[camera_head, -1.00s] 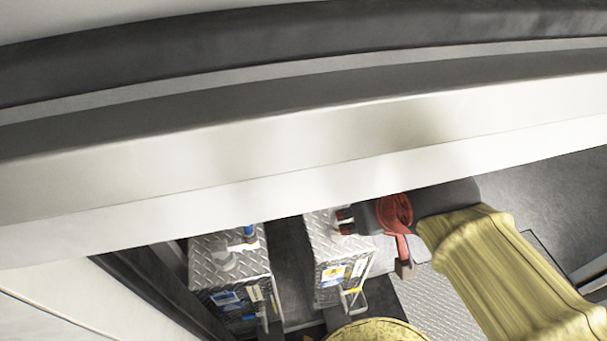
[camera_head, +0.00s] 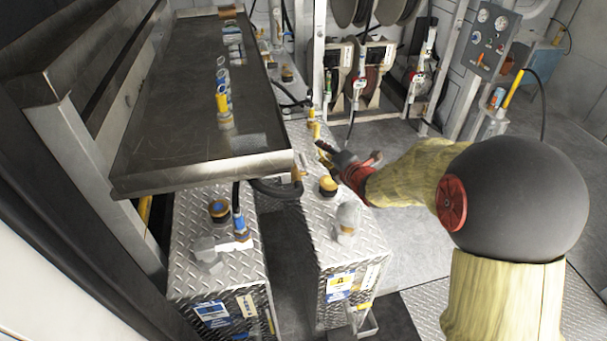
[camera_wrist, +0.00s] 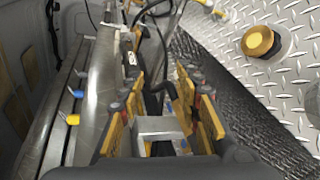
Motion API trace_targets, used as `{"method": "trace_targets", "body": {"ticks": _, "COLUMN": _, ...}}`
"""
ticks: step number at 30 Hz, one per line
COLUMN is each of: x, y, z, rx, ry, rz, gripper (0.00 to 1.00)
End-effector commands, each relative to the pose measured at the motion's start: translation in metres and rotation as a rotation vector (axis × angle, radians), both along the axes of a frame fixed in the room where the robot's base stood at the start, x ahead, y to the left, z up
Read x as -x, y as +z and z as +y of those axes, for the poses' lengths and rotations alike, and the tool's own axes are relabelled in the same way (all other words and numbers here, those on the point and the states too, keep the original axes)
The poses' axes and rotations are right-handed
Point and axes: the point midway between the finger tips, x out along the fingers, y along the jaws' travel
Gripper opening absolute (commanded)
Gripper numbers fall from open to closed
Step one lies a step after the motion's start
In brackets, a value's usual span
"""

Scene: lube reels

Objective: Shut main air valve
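I cannot tell for sure which fitting is the main air valve. A gauge panel (camera_head: 487,40) with round dials stands at the upper right in the head view. A yellow-handled fitting (camera_head: 514,88) with a black hose is below it, well to the right of my gripper. My gripper (camera_head: 325,152) is over the right diamond-plate tank (camera_head: 335,225), near its yellow-and-black cap (camera_head: 327,186). In the wrist view my gripper (camera_wrist: 160,100) has its orange-padded fingers spread, with no held object visible between them.
A dark metal shelf (camera_head: 180,140) carries a row of coloured fittings at left. A second diamond-plate tank (camera_head: 215,275) stands below it. Hose reels (camera_head: 355,10) and dispensing nozzles (camera_head: 358,85) line the back. Grey floor (camera_head: 395,150) is open at centre right.

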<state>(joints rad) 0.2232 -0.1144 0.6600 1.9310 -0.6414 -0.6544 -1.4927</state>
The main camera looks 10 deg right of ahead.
Motion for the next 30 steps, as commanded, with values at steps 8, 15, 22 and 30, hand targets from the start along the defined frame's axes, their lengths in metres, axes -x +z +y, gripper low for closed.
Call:
{"method": "trace_targets", "body": {"ticks": 8, "x": -0.012, "y": -0.074, "z": 0.019, "rx": 0.173, "ry": 0.203, "rz": -0.150, "gripper": 0.34}}
{"method": "trace_targets", "body": {"ticks": 15, "x": -0.029, "y": -0.080, "z": 0.028, "rx": 0.189, "ry": 0.225, "rz": -0.169, "gripper": 0.34}}
{"method": "trace_targets", "body": {"ticks": 22, "x": -0.062, "y": -0.088, "z": 0.040, "rx": 0.188, "ry": 0.224, "rz": -0.168, "gripper": 0.34}}
{"method": "trace_targets", "body": {"ticks": 30, "x": -0.083, "y": -0.093, "z": 0.046, "rx": 0.187, "ry": 0.222, "rz": -0.166, "gripper": 0.34}}
